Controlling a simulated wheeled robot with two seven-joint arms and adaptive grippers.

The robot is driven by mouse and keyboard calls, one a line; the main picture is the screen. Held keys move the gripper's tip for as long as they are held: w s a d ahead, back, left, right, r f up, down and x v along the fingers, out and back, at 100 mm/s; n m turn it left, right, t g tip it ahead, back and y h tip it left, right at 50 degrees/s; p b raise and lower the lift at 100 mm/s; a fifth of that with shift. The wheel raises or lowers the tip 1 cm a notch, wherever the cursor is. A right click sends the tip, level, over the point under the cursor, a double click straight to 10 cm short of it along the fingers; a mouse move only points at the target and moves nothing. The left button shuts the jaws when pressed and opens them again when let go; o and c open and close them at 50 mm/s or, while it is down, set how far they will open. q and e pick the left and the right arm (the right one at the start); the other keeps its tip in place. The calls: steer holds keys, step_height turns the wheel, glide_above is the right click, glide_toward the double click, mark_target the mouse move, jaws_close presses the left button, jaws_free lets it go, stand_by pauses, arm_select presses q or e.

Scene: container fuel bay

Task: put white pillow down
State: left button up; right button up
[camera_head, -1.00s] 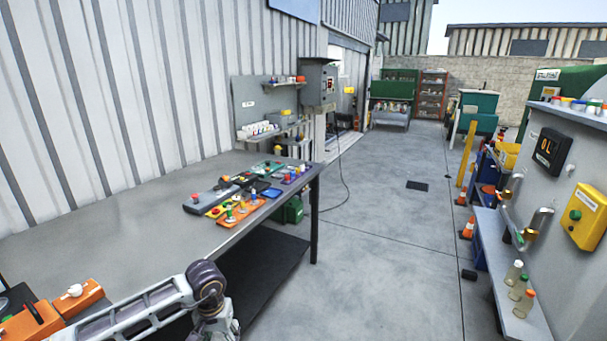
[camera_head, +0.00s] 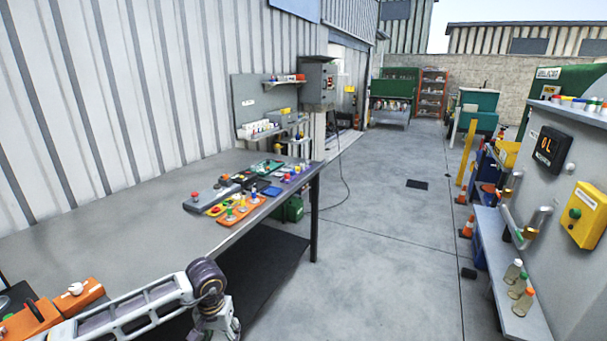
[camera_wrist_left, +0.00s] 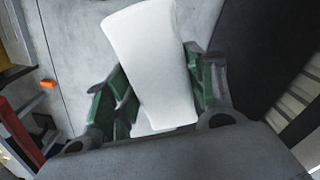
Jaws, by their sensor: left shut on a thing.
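The white pillow (camera_wrist_left: 152,58) shows in the left wrist view, in the upper middle. My left gripper (camera_wrist_left: 160,92) has green fingers on both sides of the pillow and is shut on it. The pillow's lower end sits between the fingers and its upper end reaches past the fingertips. Bare floor shows behind the pillow. In the head view, part of my left arm shows at the bottom left, but its gripper and the pillow are out of that view. My right gripper is in neither view.
A grey workbench (camera_head: 120,222) runs along the left wall with several colored control panels on it. Orange boxes (camera_head: 75,298) lie at its near left. A shelf (camera_head: 510,290) with bottles stands at the right. Open concrete floor (camera_head: 385,270) lies between them.

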mark_target(221, 339)
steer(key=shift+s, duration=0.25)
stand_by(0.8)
arm_select(q)
steer(key=shift+r+p, duration=0.5)
steer(key=shift+r, duration=0.05)
step_height(221, 339, up, 3)
steer(key=p, duration=0.3)
steer(key=shift+r, duration=0.15)
step_height(221, 339, up, 4)
steer(key=p, duration=0.4)
steer(key=shift+r, duration=0.15)
step_height(221, 339, up, 6)
steer(key=p, duration=0.6)
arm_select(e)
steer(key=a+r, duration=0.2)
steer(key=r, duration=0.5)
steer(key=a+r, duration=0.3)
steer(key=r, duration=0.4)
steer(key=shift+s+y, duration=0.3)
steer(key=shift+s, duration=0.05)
